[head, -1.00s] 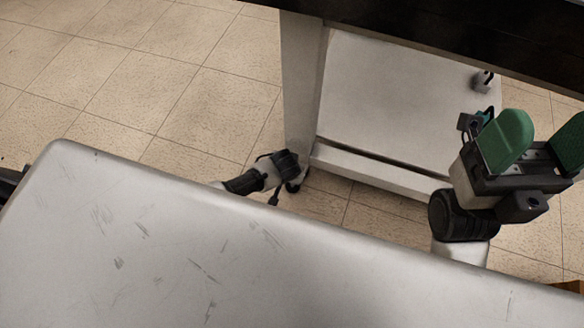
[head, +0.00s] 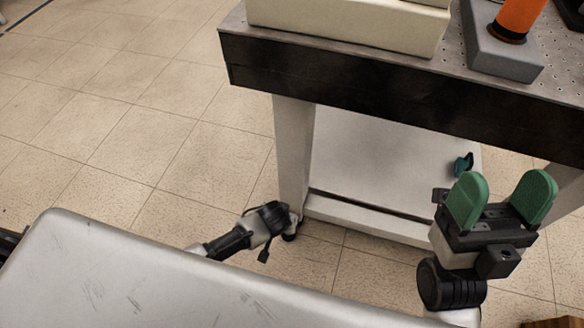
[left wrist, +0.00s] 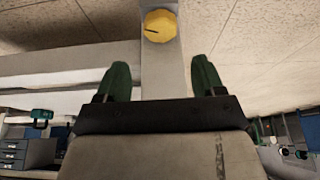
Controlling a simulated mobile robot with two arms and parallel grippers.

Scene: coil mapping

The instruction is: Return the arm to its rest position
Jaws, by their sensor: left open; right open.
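My right gripper (head: 503,190) is in the head view at the right, pointing up with its two green fingers spread and nothing between them. It appears in front of the table's lower shelf. A dark and grey section of my left arm (head: 245,231) shows near the table's left leg, and no left fingers can be made out there. In the left wrist view my left gripper (left wrist: 162,80) has its green fingers apart, with no object held between them. A pale post with a yellow dial (left wrist: 160,26) shows beyond the fingers.
A table with a dark front edge (head: 390,90) stands ahead. On it are a cream box (head: 345,25) and a grey block (head: 500,52) with an orange cylinder (head: 518,15). A small teal object (head: 462,164) shows by the lower shelf (head: 385,165). Tiled floor (head: 130,110) is clear at left.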

